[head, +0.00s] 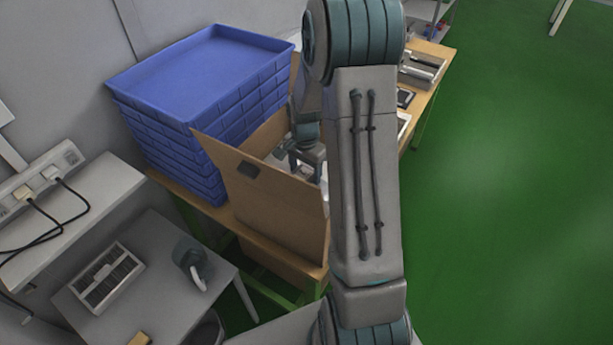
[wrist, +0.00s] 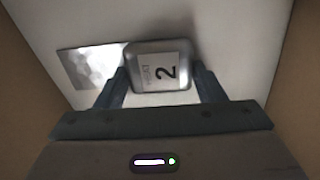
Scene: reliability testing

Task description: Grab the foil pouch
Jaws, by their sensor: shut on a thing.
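In the wrist view, a shiny silver foil pouch (wrist: 86,66) lies flat on the pale floor of a cardboard box, to the left of my gripper. My gripper (wrist: 160,78) is shut on a rounded grey tin (wrist: 152,86) with a white label marked "2". One finger is on each side of the tin, and the left finger is close to the pouch's right edge. In the head view, my gripper (head: 310,160) reaches down into the open cardboard box (head: 270,205). The box wall and my arm hide most of the inside, and I cannot make out the pouch there.
A stack of blue trays (head: 195,75) stands against the left side of the box. The box's walls rise close around my gripper. Green floor (head: 510,200) is clear on the right.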

